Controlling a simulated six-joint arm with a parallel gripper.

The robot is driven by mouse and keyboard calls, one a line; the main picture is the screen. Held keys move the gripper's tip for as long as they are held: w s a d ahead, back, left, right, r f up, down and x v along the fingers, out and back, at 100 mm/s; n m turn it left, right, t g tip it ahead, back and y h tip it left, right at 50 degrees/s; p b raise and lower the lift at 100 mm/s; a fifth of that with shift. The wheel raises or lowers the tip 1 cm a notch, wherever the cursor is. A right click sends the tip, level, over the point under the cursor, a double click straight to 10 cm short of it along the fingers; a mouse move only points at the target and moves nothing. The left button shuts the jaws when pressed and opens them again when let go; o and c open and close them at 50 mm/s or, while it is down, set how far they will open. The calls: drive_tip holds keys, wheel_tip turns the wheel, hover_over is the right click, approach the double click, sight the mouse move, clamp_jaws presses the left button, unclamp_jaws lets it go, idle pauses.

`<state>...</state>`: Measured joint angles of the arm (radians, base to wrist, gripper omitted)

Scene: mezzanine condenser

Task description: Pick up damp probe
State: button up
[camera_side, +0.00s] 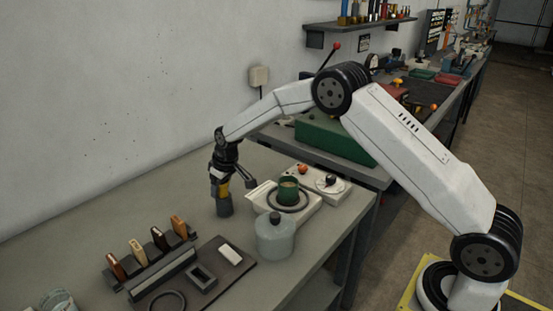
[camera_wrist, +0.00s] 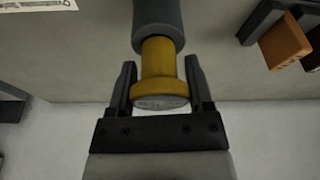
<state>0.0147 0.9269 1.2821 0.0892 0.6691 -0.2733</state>
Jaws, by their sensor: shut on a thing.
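The damp probe appears as a yellow-collared cylinder with a dark grey body (camera_side: 224,207). It is upright at the middle of the grey workbench, left of the white hot-plate unit. In the wrist view the yellow part (camera_wrist: 158,60) sits between the two dark fingers, with the grey body beyond it. My gripper (camera_side: 221,181) is shut on the yellow part from above; its fingers also show in the wrist view (camera_wrist: 160,75). I cannot tell whether the probe's lower end touches the bench.
A white unit (camera_side: 328,186) with a green cup (camera_side: 288,189) stands right of the probe. A translucent jar (camera_side: 275,239) stands in front. A rack (camera_side: 160,272) with several handled tools lies at the front left. The bench (camera_side: 175,196) left of the probe is clear.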

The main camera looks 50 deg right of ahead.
drive_tip(key=shift+r, duration=0.15)
drive_tip(key=shift+r, duration=4.9)
drive_tip(key=shift+s+d+r, duration=0.15)
drive_tip(key=shift+s+d, duration=0.1)
drive_tip(key=shift+d, duration=0.15)
drive_tip(key=s+d+r, duration=0.2)
drive_tip(key=s+d, duration=0.4)
drive_tip(key=s+d+r, duration=0.2)
drive_tip(key=s+d, duration=0.4)
drive_tip(key=s, duration=0.1)
drive_tip(key=shift+r, duration=0.25)
drive_tip(key=shift+d+f, duration=0.1)
drive_tip(key=shift+f, duration=0.05)
